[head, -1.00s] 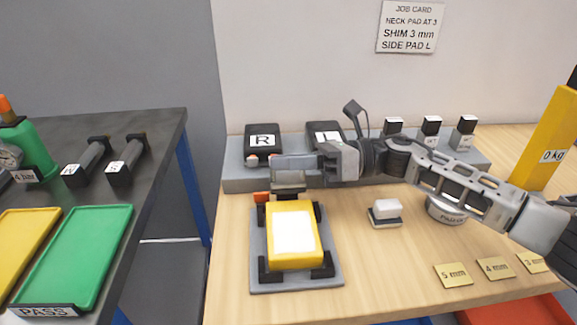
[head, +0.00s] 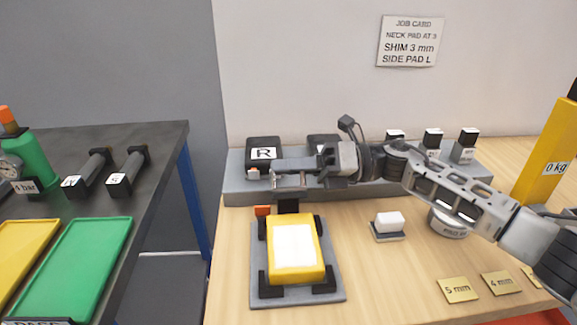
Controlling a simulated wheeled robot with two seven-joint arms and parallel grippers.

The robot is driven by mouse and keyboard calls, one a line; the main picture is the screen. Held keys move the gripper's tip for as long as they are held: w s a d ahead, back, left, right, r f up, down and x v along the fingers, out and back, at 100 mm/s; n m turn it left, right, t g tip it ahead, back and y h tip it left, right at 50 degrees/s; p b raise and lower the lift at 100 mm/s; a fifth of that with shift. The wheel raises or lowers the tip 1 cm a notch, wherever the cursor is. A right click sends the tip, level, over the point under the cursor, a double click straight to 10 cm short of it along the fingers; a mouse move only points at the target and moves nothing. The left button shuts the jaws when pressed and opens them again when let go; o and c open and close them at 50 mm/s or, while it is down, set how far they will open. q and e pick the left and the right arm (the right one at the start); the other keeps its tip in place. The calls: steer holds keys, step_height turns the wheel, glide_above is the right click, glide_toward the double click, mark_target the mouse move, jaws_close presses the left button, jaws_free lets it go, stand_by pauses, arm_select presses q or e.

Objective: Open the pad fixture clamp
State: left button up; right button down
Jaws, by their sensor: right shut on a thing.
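The pad fixture is a grey plate (head: 335,288) on the wooden bench with black corner stops. A yellow block with a white top (head: 296,247) sits in it. At its back edge stand a black clamp post (head: 288,206) and a small orange piece (head: 262,211). My right gripper (head: 288,172) reaches in from the right, above and behind the post. It is shut on a grey part of the clamp, just under the fingers; the fingers hide much of this part. My left gripper is out of view.
A grey rack behind holds a black block marked R (head: 263,154); my arm covers part of its neighbour. A small white block on a dark base (head: 388,226) and brass shim plates (head: 457,290) lie to the right. Bench between them is clear.

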steer(key=c, duration=1.5)
jaws_free()
steer(key=d+b, duration=0.3)
steer(key=d, duration=1.3)
steer(key=shift+r+b, duration=0.1)
steer(key=shift+b, duration=0.2)
